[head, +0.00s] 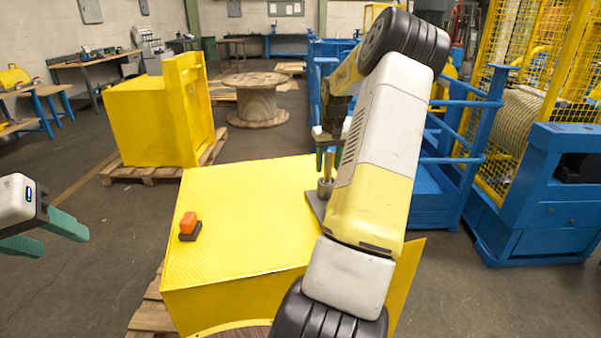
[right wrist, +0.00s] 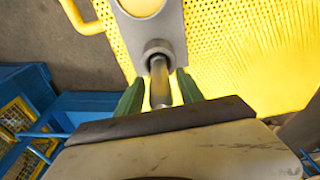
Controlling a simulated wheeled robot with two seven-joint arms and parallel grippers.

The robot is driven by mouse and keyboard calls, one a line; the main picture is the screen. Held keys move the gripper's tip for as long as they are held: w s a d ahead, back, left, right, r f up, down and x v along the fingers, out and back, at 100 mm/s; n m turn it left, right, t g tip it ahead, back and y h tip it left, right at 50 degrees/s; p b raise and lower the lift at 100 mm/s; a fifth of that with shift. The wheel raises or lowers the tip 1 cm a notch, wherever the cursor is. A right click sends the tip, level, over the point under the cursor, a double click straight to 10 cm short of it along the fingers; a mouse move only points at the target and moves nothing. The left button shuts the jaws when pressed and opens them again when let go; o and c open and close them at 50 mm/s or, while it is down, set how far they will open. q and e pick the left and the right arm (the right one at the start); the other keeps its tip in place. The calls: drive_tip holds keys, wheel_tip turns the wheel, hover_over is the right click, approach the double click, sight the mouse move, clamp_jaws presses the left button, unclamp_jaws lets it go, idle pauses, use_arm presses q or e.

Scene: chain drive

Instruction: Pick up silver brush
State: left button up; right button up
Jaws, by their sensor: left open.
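No brush with bristles is recognisable. A silver pin (head: 329,163) stands upright in a grey collar (head: 325,188) on a flat grey plate (head: 316,206), on the yellow box's far right part. In the right wrist view the pin (right wrist: 160,84) lies between my green right fingers (right wrist: 160,92), with a gap on each side. The collar (right wrist: 157,50) is just beyond the fingertips. In the head view my right gripper (head: 329,155) is over the pin, partly hidden by my arm. My left gripper (head: 60,238) is open and empty, left of the box.
The yellow box (head: 235,230) stands on a wooden pallet (head: 150,312). An orange and black object (head: 189,226) lies on its left part. Another yellow box (head: 150,120) and a wooden spool (head: 257,102) stand behind. Blue machinery (head: 550,200) is at right.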

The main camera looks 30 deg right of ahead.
clamp_jaws()
drive_tip(key=shift+r, duration=0.1)
